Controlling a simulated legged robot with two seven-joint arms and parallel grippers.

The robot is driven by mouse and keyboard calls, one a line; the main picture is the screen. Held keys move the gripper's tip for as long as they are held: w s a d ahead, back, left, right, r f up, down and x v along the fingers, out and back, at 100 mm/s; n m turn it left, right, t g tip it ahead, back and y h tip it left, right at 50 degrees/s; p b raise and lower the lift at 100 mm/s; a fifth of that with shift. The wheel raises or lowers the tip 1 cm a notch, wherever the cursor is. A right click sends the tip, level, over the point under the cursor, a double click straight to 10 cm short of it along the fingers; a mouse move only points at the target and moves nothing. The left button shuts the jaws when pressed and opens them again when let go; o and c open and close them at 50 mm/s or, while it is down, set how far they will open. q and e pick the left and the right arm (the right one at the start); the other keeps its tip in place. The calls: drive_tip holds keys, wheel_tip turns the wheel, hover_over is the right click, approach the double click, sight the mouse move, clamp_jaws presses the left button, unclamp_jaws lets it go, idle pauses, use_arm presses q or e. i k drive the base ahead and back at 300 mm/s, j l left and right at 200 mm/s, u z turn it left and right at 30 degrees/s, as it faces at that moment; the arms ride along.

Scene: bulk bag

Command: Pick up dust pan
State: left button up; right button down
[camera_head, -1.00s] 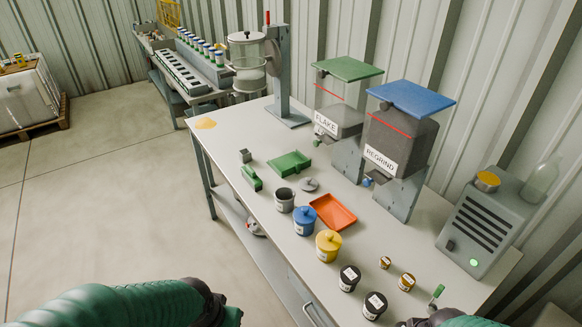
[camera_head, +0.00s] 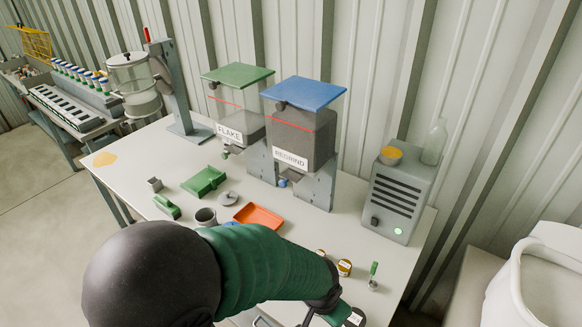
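The green dust pan (camera_head: 204,181) lies flat on the white workbench (camera_head: 140,158), left of the orange tray (camera_head: 258,216). A small green brush-like piece (camera_head: 167,206) lies just left of it. My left arm crosses the lower middle of the view, and its gripper (camera_head: 335,317) is at the bottom edge, right of the dust pan and well apart from it. The gripper is partly cut off, so its fingers cannot be read. The arm covers the front of the bench, including most of the blue jar. My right gripper is out of view.
A grey vented machine (camera_head: 396,200) is at the right. The bench's left end is mostly clear.

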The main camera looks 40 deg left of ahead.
sight(203, 178)
drive_tip(key=j+z, duration=0.2)
drive_tip(key=j, duration=0.25)
drive_tip(key=k+j+z, duration=0.15)
drive_tip(key=j, duration=0.25)
drive_tip(key=j+z, duration=0.2)
drive_tip(key=j, duration=0.25)
drive_tip(key=k+j+z, duration=0.15)
drive_tip(key=j, duration=0.25)
drive_tip(key=k+j+z, duration=0.2)
drive_tip(key=j, duration=0.2)
drive_tip(key=j+z, duration=0.2)
drive_tip(key=j, duration=0.2)
drive_tip(key=k+j+z, duration=0.35)
drive_tip(key=j, duration=0.3)
drive_tip(key=k, duration=0.05)
